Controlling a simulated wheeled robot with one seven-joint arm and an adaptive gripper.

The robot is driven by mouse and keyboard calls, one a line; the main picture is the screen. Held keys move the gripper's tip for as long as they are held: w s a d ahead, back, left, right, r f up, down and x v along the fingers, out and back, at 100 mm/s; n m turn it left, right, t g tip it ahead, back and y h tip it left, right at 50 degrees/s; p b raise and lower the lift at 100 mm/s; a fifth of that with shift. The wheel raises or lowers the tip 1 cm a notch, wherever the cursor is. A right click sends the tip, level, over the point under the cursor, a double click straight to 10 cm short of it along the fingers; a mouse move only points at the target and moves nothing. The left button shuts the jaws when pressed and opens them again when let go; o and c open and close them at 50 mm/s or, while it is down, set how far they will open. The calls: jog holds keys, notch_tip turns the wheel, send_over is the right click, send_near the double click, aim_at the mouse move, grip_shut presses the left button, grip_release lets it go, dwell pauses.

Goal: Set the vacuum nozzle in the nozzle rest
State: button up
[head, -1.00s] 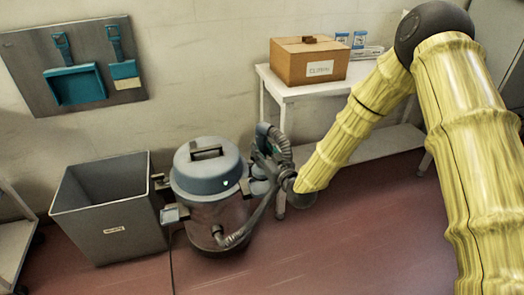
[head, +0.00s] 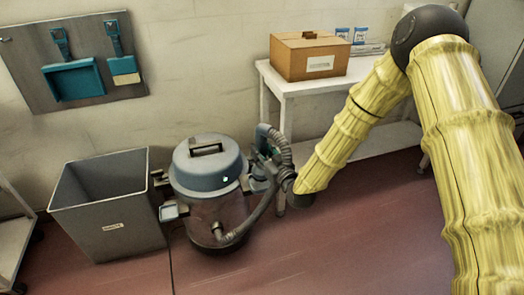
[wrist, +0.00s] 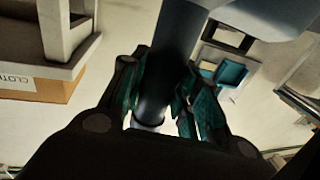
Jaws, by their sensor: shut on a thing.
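My gripper (head: 270,163) is beside the right side of the grey-blue canister vacuum (head: 208,168). In the wrist view my gripper (wrist: 160,100) is shut on the dark blue-grey tube of the vacuum nozzle (wrist: 176,38), with teal pads on both sides of it. In the head view the nozzle is small and partly hidden by my gripper. A ribbed grey hose (head: 262,212) loops from it down to the vacuum's front. A small pale-blue bracket (head: 172,212) sticks out at the vacuum's left; I cannot tell whether it is the nozzle rest.
A grey open bin (head: 110,215) stands left of the vacuum. A white table (head: 290,88) with a cardboard box (head: 309,58) stands behind my arm. A teal dustpan (head: 74,80) and brush hang on the wall board. Red floor in front is clear.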

jog(key=shift+f+b, duration=0.8)
jog(key=shift+f, duration=0.75)
jog(key=shift+f+b, duration=0.3)
jog(key=shift+f, duration=0.35)
dwell(0.8)
jog(key=o, duration=1.2)
